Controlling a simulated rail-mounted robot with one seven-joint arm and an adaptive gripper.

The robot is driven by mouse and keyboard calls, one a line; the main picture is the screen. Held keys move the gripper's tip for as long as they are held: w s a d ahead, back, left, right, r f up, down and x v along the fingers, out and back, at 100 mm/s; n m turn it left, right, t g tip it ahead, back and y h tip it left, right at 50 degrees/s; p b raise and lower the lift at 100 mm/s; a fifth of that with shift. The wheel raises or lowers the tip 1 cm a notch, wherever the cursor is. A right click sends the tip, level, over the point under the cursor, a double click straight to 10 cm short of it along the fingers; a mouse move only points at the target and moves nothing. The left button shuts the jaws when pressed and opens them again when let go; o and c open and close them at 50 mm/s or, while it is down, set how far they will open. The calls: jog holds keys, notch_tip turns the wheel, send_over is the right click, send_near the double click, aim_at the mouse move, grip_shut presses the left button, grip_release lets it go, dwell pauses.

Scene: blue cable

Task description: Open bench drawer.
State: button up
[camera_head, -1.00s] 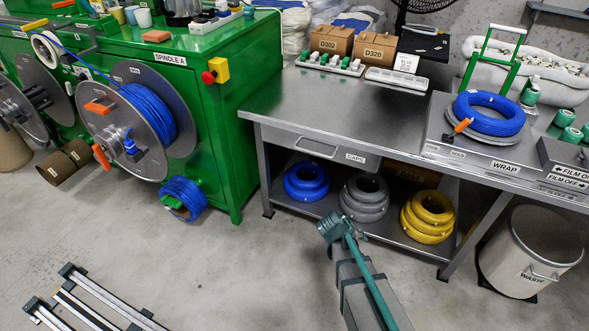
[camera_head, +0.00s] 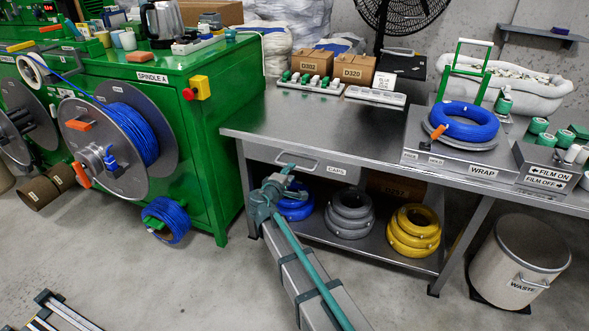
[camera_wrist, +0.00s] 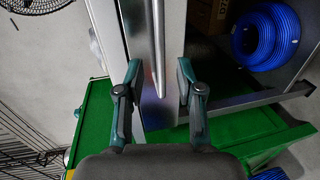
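The bench drawer (camera_head: 335,170) is a grey metal front under the left part of the workbench top, labelled "CAPS", and looks shut. Its bar handle (camera_head: 297,160) is left of the label. My gripper (camera_wrist: 158,78) is open; in the wrist view its two dark-green fingers stand apart, with a silver bar (camera_wrist: 158,45), apparently the handle, running between their directions. No finger visibly touches the bar. In the head view my gripper (camera_head: 287,180) is just below and in front of the handle, and its fingertips are hard to make out.
A blue cable coil (camera_head: 296,207), a grey coil (camera_head: 350,213) and a yellow coil (camera_head: 413,231) lie on the shelf below. The green spindle machine (camera_head: 205,150) stands close at left. A waste bin (camera_head: 520,262) is at right.

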jog(key=x, duration=0.6)
jog(key=shift+s, duration=0.1)
grip_shut()
